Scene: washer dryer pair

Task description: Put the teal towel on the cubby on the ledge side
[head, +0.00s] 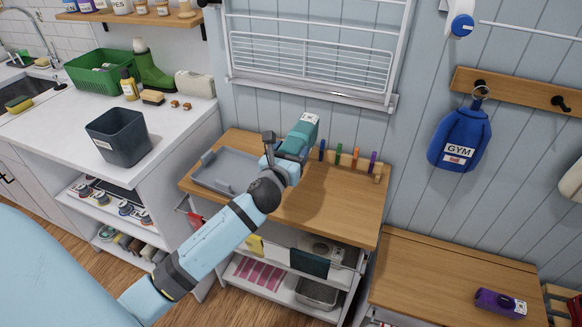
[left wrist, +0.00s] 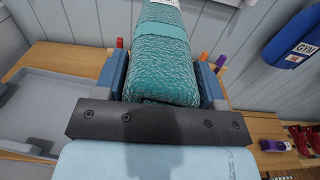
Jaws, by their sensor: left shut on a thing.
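The teal towel (head: 304,128) is a rolled or folded bundle with a lighter band. My left gripper (head: 291,151) is shut on it and holds it over the wood-topped cart (head: 325,215). In the left wrist view the towel (left wrist: 164,70) sits between the two blue fingers of the gripper (left wrist: 165,88) and points away towards the wall. Below the cart's top are open white shelves (head: 338,292) with cloths and a metal bin. I cannot tell which part is the ledge-side cubby. My right gripper does not show.
A grey tray (head: 225,170) lies on the cart's left. A peg rack with coloured markers (head: 350,163) stands at its back. A dark bin (head: 118,138) stands on the white counter.

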